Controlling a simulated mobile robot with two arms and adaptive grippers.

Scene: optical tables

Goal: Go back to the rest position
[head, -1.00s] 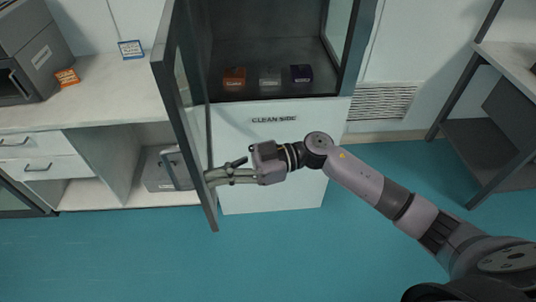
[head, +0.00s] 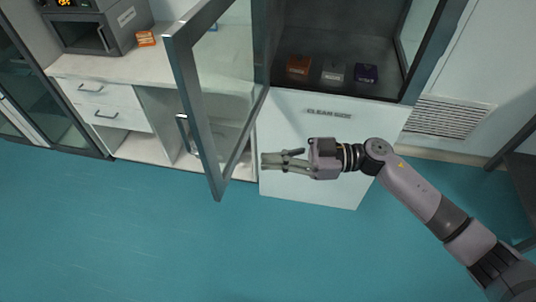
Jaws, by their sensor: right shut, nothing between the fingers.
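My right gripper (head: 284,162) is in the head view, its arm coming in from the lower right. Its fingers are shut with nothing between them and point left, in front of the white cabinet front marked "CLEAN SIDE" (head: 300,185). The open glass door (head: 218,100) with its grey frame stands to the left of the fingertips, with a gap between them. My left gripper is not in view.
The open chamber holds an orange-brown box (head: 299,67), a grey box (head: 333,71) and a purple box (head: 366,73). A white counter (head: 120,68) with drawers and a grey oven-like device (head: 100,30) stand at left. Teal floor (head: 150,230) in front is clear.

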